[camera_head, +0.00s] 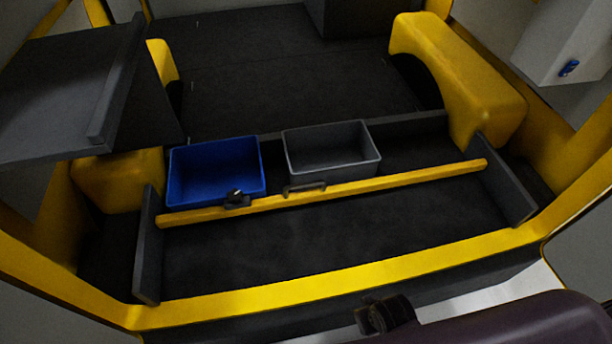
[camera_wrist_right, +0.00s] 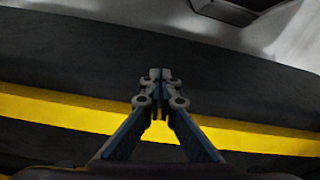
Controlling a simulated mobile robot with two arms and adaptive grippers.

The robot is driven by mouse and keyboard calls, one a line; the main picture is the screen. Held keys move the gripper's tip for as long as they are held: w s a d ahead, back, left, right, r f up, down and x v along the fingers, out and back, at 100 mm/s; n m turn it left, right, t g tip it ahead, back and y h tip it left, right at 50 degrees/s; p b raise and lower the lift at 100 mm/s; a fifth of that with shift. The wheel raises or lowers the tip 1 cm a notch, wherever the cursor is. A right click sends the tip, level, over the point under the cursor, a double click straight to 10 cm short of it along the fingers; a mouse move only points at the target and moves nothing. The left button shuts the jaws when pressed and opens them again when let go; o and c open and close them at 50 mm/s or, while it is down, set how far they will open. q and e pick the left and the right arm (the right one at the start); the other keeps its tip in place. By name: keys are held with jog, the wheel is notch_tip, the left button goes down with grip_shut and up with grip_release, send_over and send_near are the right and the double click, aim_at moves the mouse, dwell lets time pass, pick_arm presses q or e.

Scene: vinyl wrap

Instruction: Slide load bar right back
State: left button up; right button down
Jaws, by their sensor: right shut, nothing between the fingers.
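The load bar (camera_head: 400,181) is a long yellow bar running across the cargo bed between two dark side panels. Its right end is at the right panel (camera_head: 507,180), its left end at the left panel (camera_head: 148,245). A dark handle (camera_head: 305,187) and a small black fitting (camera_head: 237,199) show along it. My right gripper (camera_wrist_right: 160,75) is shut and empty in the right wrist view, above a dark surface and a yellow strip. In the head view, a dark shape that looks like this gripper (camera_head: 385,315) is at the front sill, apart from the bar. My left gripper is not in view.
A blue bin (camera_head: 215,172) and a grey bin (camera_head: 332,150) stand just behind the bar. A yellow front sill (camera_head: 330,283) borders the bed. Yellow wheel housings (camera_head: 460,75) flank it. A dark raised shelf (camera_head: 60,90) is at upper left. The floor between bar and sill is clear.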

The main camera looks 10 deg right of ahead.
jog(key=w+r+t+b, duration=0.1)
jog(key=w+r, duration=0.3)
jog(key=r, duration=0.2)
jog(key=w+r+b, duration=0.1)
jog(key=w+r, duration=0.2)
jog(key=r, duration=0.3)
jog(key=w+a+r+m, duration=0.1)
jog(key=w+a+r, duration=0.3)
jog(key=w, duration=0.7)
jog(key=w+a+r, duration=0.2)
jog(key=w+r, duration=0.3)
jog(key=w, duration=0.6)
jog(key=w+a+r+m, duration=0.1)
jog(key=w+a+r, duration=0.3)
jog(key=w, duration=0.6)
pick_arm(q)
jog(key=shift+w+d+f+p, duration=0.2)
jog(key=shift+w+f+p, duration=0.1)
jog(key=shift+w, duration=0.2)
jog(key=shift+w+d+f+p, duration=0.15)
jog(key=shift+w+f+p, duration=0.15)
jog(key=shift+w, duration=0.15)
pick_arm(e)
jog(key=f, duration=0.6)
jog(key=d+f, duration=0.1)
jog(key=f, duration=0.2)
jog(key=shift+s+d, duration=0.1)
jog(key=shift+f, duration=0.1)
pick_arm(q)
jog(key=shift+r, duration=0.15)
